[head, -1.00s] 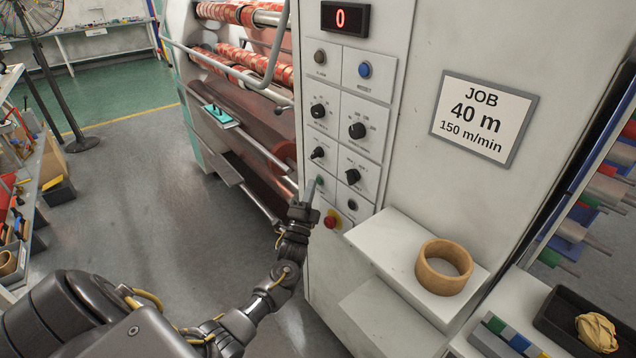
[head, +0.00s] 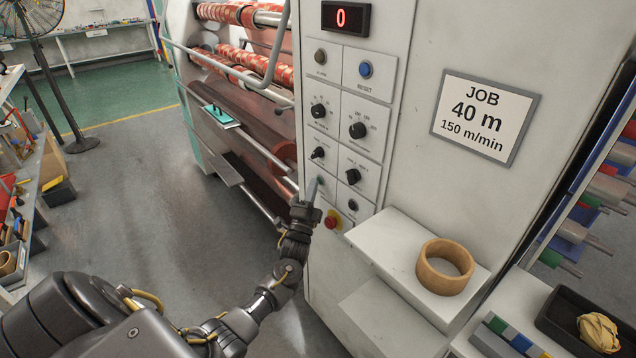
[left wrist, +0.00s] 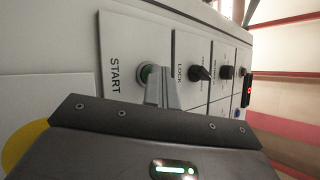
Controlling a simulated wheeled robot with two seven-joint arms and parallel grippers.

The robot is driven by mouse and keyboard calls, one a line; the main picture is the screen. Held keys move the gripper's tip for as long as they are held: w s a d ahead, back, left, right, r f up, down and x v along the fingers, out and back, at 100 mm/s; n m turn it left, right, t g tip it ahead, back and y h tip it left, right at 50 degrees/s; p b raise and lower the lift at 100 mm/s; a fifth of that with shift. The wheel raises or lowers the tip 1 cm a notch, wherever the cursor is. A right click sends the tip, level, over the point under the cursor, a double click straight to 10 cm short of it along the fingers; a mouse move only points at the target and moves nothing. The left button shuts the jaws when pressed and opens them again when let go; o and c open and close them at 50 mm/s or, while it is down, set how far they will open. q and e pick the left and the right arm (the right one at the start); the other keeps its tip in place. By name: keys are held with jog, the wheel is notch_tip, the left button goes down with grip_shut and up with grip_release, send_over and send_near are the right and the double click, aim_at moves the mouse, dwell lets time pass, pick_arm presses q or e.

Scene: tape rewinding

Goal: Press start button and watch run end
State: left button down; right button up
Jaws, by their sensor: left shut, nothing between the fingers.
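The green start button (head: 321,181) sits low on the machine's control panel. It also shows in the left wrist view (left wrist: 147,72), beside the START label. My left gripper (head: 313,187) is shut and empty, its fingertips right at the button. In the left wrist view its fingers (left wrist: 160,90) overlap the button's lower edge; I cannot tell whether they touch or press it. The red display (head: 346,18) reads 0. The job sign (head: 485,118) reads 40 m, 150 m/min. The machine's rollers (head: 245,65) carry red patterned film. My right gripper is out of view.
Knobs and a blue reset button (head: 365,69) sit above the start button. A red emergency stop (head: 331,221) is just below my gripper. A tan tape ring (head: 445,267) stands on a white shelf (head: 385,234) at right.

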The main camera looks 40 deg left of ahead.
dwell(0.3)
pick_arm(q)
jog(key=shift+s+a+p, duration=0.15)
jog(key=shift+s+p, duration=0.3)
jog(key=shift+s, duration=0.3)
jog(key=s, duration=0.1)
jog(key=s+a+p, duration=0.1)
jog(key=s, duration=0.1)
jog(key=s+p, duration=0.1)
jog(key=shift+s+a, duration=0.25)
jog(key=shift+s, duration=0.15)
dwell(0.6)
